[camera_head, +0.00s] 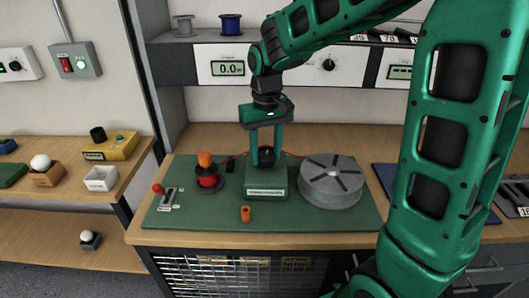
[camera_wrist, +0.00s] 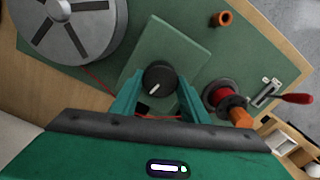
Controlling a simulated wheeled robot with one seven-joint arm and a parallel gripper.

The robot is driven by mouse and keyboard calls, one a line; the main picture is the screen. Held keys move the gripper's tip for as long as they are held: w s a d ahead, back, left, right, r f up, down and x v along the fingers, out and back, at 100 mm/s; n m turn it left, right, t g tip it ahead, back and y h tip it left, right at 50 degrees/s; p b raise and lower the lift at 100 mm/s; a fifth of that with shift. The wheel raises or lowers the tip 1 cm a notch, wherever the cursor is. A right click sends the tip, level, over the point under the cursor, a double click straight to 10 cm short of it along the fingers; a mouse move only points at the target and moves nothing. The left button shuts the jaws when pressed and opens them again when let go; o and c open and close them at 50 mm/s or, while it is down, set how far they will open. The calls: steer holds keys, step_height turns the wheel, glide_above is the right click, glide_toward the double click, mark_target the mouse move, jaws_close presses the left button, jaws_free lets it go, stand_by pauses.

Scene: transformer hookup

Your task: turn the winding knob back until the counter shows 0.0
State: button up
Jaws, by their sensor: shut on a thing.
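The winding knob (camera_wrist: 159,80) is black with a white pointer line and sits on top of a green box (camera_head: 265,183) on the green mat. In the wrist view its pointer slants to the lower left. My gripper (camera_head: 265,158) points down over the box, its two teal fingers on either side of the knob and shut on it. In the head view the fingers partly hide the knob. A display (camera_head: 229,69) on the wall panel appears to read 0.0; its last mark is unclear. The pale label on the box front is too small to read.
A grey slotted disc (camera_head: 331,181) stands right of the box. A red spool with an orange top (camera_head: 207,172) and a red-handled lever (camera_head: 163,192) stand left. A small orange piece (camera_head: 245,214) lies in front. A thin red wire runs near the box.

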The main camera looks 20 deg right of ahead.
mark_target(266, 154)
steer(key=shift+w+d+n, duration=0.1)
steer(key=shift+n, duration=0.7)
steer(key=o, duration=1.1)
steer(key=shift+c, duration=0.2)
step_height(266, 154, up, 11)
steer(key=shift+f, duration=0.1)
